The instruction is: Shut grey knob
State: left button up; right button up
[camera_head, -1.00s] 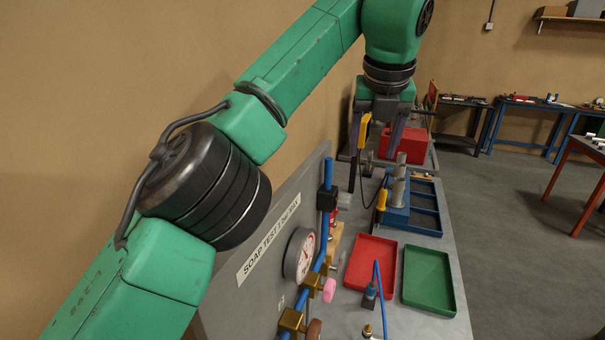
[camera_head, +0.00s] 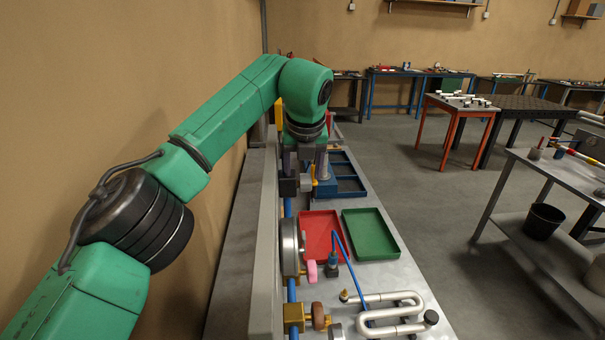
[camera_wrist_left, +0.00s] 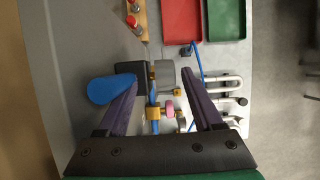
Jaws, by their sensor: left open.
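The grey knob (camera_head: 307,184) sticks out to the right of a black block (camera_head: 288,187) on the blue pipe in the head view. In the left wrist view the knob (camera_wrist_left: 165,74) is a short grey cylinder beside the black block (camera_wrist_left: 130,69). My left gripper (camera_head: 304,166) is open and points down close over the knob. In the left wrist view its two dark fingers (camera_wrist_left: 170,88) stand apart, with the knob in the gap between them as seen from above. I cannot tell how far below the tips the knob lies. My right gripper is not in view.
A gauge (camera_head: 290,246), a pink knob (camera_head: 311,272) and a brown knob (camera_head: 319,316) sit nearer along the panel. A red tray (camera_head: 319,213), a green tray (camera_head: 371,234) and a white serpentine coil (camera_head: 395,310) lie on the bench. The upright panel closes off the left side.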

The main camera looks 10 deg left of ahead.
pick_arm(q)
jog(key=shift+w+d+f, duration=0.2)
jog(key=shift+w+f, duration=0.15)
jog(key=shift+f, duration=0.2)
jog(key=shift+w+d+f, duration=0.2)
jog(key=shift+w+f, duration=0.1)
jog(key=shift+f, duration=0.3)
jog(key=shift+s+a, duration=0.25)
jog(key=shift+s, duration=0.05)
jog(key=shift+a, duration=0.1)
jog(key=c, duration=0.5)
grip_shut()
jog(key=t+b, duration=0.1)
jog(key=b, duration=0.3)
jog(key=t+b, duration=0.1)
jog(key=b, duration=0.3)
jog(key=t+b, duration=0.1)
jog(key=b, duration=0.3)
jog(key=shift+s+f+t+y, duration=0.25)
jog(key=shift+t+y, duration=0.15)
jog(key=shift+r+b, duration=0.15)
jog(key=shift+b, duration=0.2)
jog(key=shift+r, duration=0.3)
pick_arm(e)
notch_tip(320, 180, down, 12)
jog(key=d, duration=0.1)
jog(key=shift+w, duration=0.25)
